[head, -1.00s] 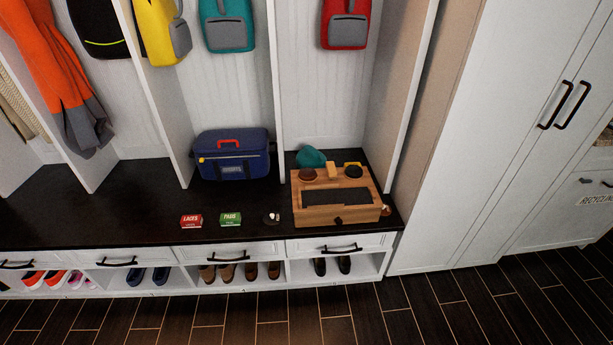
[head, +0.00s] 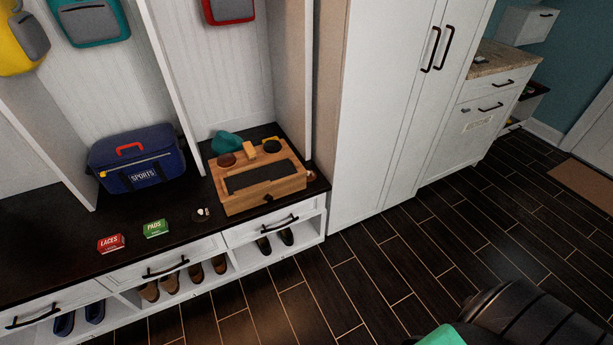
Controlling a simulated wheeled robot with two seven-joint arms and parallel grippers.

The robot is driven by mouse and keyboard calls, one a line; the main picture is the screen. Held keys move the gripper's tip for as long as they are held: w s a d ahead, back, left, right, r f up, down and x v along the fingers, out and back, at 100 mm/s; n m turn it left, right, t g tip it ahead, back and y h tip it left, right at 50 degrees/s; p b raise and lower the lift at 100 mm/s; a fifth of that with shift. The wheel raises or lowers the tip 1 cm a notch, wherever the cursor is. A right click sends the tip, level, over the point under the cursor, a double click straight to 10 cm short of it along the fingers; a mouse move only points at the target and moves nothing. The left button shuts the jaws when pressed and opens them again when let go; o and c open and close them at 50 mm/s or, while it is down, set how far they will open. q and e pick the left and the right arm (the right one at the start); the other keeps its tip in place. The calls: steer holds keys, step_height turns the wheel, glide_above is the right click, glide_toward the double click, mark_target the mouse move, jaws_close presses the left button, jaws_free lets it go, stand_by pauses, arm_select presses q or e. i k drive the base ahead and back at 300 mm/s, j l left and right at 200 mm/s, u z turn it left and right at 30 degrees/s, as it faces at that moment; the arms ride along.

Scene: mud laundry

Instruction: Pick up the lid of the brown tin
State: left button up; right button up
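A round brown tin (head: 226,160) sits at the back left of the top of a wooden box (head: 245,202) on the dark bench. It is too small to tell its lid from its body. A black round tin (head: 272,146) sits at the back right of the same box top, with a pale wooden block (head: 249,151) between them. Neither of my grippers is in view.
On the dark bench top (head: 60,260) are a red laces box (head: 111,243), a green pads box (head: 155,228), a small dark dish (head: 202,214) and a blue sports bag (head: 138,160). A teal cloth (head: 226,141) lies behind the wooden box. White cabinets (head: 385,110) stand right; the floor before the bench is clear.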

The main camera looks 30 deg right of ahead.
mark_target(312, 175)
steer(key=i+l+u, duration=0.3)
steer(key=l, duration=0.35)
steer(key=i+l+u, duration=0.15)
steer(key=i+l, duration=0.15)
steer(key=i+l+u, duration=0.2)
steer(key=l, duration=0.2)
